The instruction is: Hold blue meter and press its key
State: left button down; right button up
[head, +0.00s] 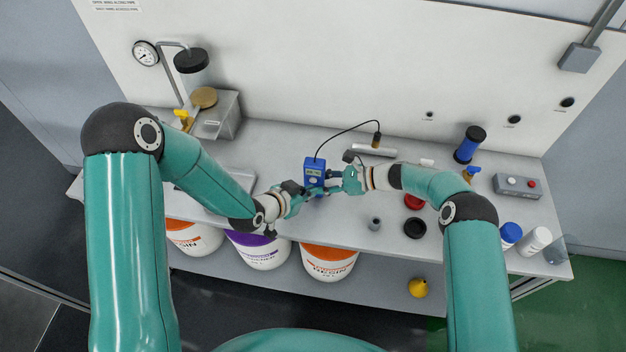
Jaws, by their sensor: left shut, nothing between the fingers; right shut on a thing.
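The blue meter (314,166) is upright above the middle of the grey bench in the head view, with a small screen and a pale round key on its face. A black cable runs from its top to a probe (377,140) at the back right. My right gripper (334,180) is shut on the meter from its right side. My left gripper (307,192) is shut and empty, with its fingertips close to the lower front of the meter. I cannot tell whether they touch the key. The grippers partly hide the meter's lower part.
A red ring (413,202), a black ring (414,228) and a small grey cup (374,224) lie right of my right gripper. A blue roller (469,145) and a grey button box (517,186) stand further right. Resin buckets (329,262) sit below the bench front.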

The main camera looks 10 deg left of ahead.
pick_arm(q)
jog(key=shift+s, duration=0.15)
jog(key=shift+s, duration=2.4)
pick_arm(e)
jog(key=o, duration=1)
